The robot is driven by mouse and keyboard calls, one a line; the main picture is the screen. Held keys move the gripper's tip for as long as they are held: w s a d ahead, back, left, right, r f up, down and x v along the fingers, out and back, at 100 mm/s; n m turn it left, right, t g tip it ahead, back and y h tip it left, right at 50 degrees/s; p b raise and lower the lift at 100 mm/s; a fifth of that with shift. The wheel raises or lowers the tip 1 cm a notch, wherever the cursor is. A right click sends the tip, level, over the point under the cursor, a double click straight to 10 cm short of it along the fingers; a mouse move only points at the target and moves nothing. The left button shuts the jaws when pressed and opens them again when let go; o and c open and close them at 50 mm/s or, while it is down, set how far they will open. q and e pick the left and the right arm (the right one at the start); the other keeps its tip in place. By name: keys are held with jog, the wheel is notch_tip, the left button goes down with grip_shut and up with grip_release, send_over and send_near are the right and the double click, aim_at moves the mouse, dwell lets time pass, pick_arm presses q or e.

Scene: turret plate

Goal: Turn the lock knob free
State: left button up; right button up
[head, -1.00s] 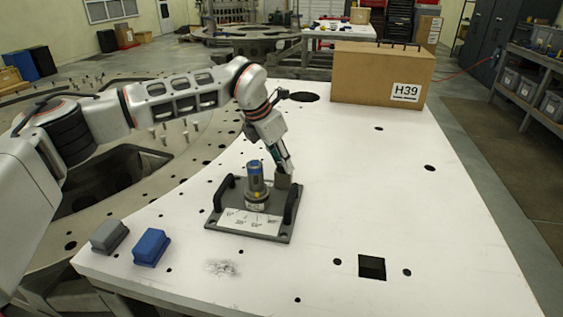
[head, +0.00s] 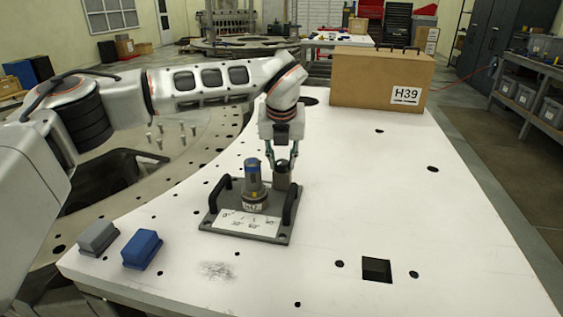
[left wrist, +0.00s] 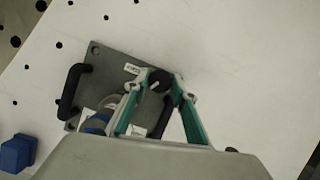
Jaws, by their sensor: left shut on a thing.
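The grey turret plate (head: 272,235) lies on the white table and carries two black handles and a white angle label. An upright cylinder with a blue band (head: 253,176) stands on its middle. The lock knob (head: 281,181) is a dark, short cylinder behind and right of it, at the plate's far right corner. My left gripper (head: 282,164) points down from above and is shut on the lock knob, one finger on each side. In the left wrist view the knob's dark round top (left wrist: 158,79) shows between the green-lined fingers. My right gripper is not in view.
A grey block (head: 98,237) and a blue block (head: 142,249) stand at the table's front left. A cardboard box marked H39 (head: 365,78) stands at the back. A square hole (head: 376,269) is at the front right. The table's right side is mostly clear.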

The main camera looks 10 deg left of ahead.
pick_arm(q)
jog(key=n+y, duration=0.1)
jog(key=n, duration=0.2)
jog(key=n+g+y, duration=0.1)
jog(key=n, duration=0.2)
jog(key=shift+w+d+n, duration=0.1)
jog(key=shift+d+n, duration=0.05)
jog(key=shift+n, duration=0.15)
jog(key=shift+y, duration=0.3)
jog(key=o, duration=1.1)
jog(key=shift+g, duration=0.3)
jog(key=v, duration=1.2)
